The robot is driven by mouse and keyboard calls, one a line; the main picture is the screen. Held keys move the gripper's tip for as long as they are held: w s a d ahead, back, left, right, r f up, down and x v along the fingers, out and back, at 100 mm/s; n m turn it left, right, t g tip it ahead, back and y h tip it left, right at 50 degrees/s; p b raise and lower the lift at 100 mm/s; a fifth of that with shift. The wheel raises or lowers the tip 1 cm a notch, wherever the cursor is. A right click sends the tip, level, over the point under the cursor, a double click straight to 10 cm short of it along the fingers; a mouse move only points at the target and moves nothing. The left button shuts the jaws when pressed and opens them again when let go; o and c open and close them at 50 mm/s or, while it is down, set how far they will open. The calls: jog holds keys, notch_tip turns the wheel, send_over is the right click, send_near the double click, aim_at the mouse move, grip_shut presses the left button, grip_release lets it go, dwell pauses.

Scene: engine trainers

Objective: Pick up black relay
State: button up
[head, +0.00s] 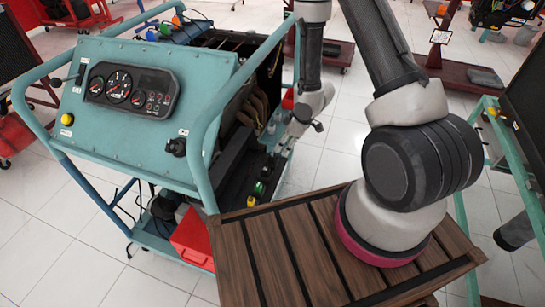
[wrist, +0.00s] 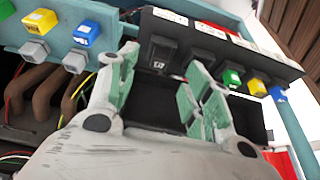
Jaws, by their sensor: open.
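The black relay (wrist: 160,52), a small dark block with a pale mark on its face, sits in a black holder strip in the wrist view. My gripper (wrist: 164,72) is open, with green-padded fingers. The relay lies just beyond the gap between the fingertips, nearer the left finger, and no contact is visible. A second dark block (wrist: 203,57) shows beside it, partly behind the right finger. In the head view my gripper (head: 297,124) is beside the teal engine trainer (head: 140,90), above its dark side panel. The black relay cannot be made out there.
A green relay (wrist: 232,77), a yellow relay (wrist: 257,86) and a blue relay (wrist: 277,94) sit along the same strip. Blue and yellow blocks stand on the teal panel at upper left. In the head view a trainer rail (head: 240,85) runs close to my arm.

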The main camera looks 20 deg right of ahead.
aim_at(275, 155)
jog(key=x, duration=0.7)
jog(key=shift+w+a+f, duration=0.2)
jog(key=shift+a, duration=0.3)
jog(key=c, duration=1)
